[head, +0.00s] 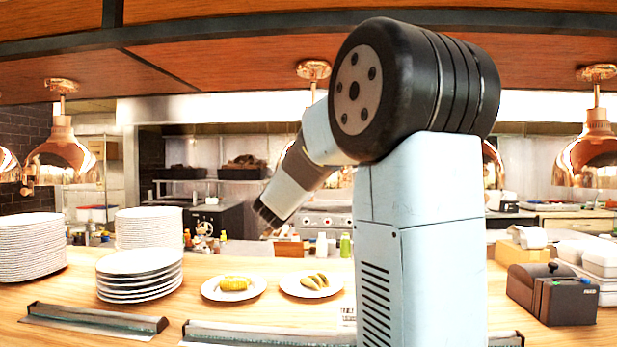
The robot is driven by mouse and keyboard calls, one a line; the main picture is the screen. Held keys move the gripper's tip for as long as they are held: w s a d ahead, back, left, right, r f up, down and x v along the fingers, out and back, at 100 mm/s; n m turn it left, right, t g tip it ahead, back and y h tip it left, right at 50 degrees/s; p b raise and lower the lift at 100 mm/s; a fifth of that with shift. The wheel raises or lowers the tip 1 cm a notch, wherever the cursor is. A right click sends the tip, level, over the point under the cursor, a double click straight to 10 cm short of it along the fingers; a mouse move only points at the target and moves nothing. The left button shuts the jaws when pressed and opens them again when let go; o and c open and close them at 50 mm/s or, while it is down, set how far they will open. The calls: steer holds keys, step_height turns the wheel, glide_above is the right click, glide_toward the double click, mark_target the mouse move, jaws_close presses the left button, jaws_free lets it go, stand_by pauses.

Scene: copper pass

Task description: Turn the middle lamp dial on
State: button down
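Copper heat lamps hang from the wooden canopy in the head view. A left lamp (60,156) and a right lamp (592,152) show clearly. The ceiling mount (313,70) of a lamp between them shows, but my arm hides most of that lamp. I cannot make out a dial on the middle lamp. My gripper (267,216) points down and left in front of the kitchen, above the counter's far side. Its dark fingers are small and seen at an angle, so I cannot tell whether they are open or shut. Nothing is visible hanging from it.
On the wooden counter (210,326) stand stacked plates (140,273), a corn plate (234,288), a pickle plate (311,285) and a black machine (552,294). My arm blocks the centre right. The air left of my gripper, between lamp and plates, looks clear.

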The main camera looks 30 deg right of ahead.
steer(key=shift+a+f, duration=0.1)
stand_by(0.3)
steer(key=c, duration=0.9)
jaws_free()
steer(key=shift+o, duration=0.2)
steer(key=v, duration=1.3)
steer(key=shift+s+a, duration=0.2)
steer(key=shift+a, duration=0.05)
steer(key=shift+f, duration=0.15)
steer(key=s+d+f+m+g+y, duration=0.25)
steer(key=s+f+m+g, duration=0.3)
steer(key=s, duration=0.35)
steer(key=s+d+f+m+g+y, duration=0.25)
steer(key=s+f+m+g, duration=0.2)
steer(key=s+f, duration=0.3)
steer(key=s+a+f+m+t+y, duration=0.1)
steer(key=s+a+f+m+y, duration=0.1)
steer(key=a, duration=0.5)
steer(key=s+a+f+m+y, duration=0.3)
steer(key=s+a+m+y, duration=0.1)
steer(key=s+a+y, duration=0.3)
steer(key=y, duration=0.2)
steer(key=shift+a+f+t+y, duration=0.3)
steer(key=shift+a+t, duration=0.1)
